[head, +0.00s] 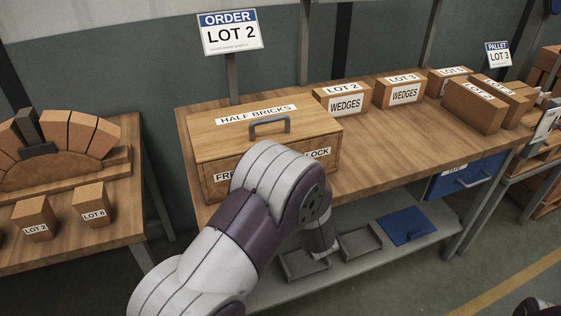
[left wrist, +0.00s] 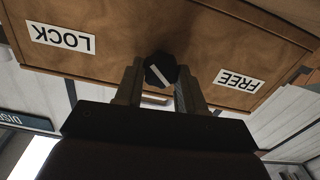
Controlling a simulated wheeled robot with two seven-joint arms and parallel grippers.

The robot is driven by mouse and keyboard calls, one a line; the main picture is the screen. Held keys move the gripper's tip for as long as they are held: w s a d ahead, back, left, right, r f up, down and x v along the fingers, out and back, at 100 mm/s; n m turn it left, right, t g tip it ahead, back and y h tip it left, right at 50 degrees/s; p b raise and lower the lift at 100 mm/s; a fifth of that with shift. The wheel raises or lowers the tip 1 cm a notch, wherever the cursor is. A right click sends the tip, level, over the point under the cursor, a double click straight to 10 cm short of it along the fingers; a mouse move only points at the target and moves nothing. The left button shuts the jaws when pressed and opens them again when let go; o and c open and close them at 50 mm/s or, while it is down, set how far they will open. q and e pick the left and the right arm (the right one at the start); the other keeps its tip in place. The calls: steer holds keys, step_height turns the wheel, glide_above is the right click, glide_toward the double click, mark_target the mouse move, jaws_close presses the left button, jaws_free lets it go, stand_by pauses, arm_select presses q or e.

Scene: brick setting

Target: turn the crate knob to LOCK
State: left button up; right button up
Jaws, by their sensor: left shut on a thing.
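The wooden crate (head: 210,150) marked HALF BRICKS stands on the bench. Its front has a FREE label at left and a LOCK label (head: 317,153) at right, partly behind my left arm. The left wrist view shows this front upside down, with LOCK (left wrist: 60,39) at left and FREE (left wrist: 241,81) at right. The dark knob (left wrist: 161,70) sits between them, with a pale line slanting from upper left to lower right in that view. My left gripper (left wrist: 159,86) is shut on the knob, one finger on each side. In the head view my arm hides knob and gripper.
Wedge boxes (head: 343,99) stand along the back of the bench (head: 390,140), right of the crate. The bench top before them is clear. Grey trays (head: 360,243) and a blue panel (head: 407,226) lie on the shelf below. A brick arch stands on the left table (head: 125,215).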

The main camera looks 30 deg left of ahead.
arm_select(q)
steer(key=m+p, duration=0.4)
steer(key=shift+r+m, duration=0.2)
steer(key=shift+m, duration=0.2)
steer(key=m+p, duration=0.2)
steer(key=shift+w+d+f+m, duration=0.1)
steer(key=shift+m, duration=0.3)
steer(key=shift+f+m+p, duration=0.1)
steer(key=shift+m+p, duration=0.7)
steer(key=o, duration=1)
steer(key=shift+o, duration=0.2)
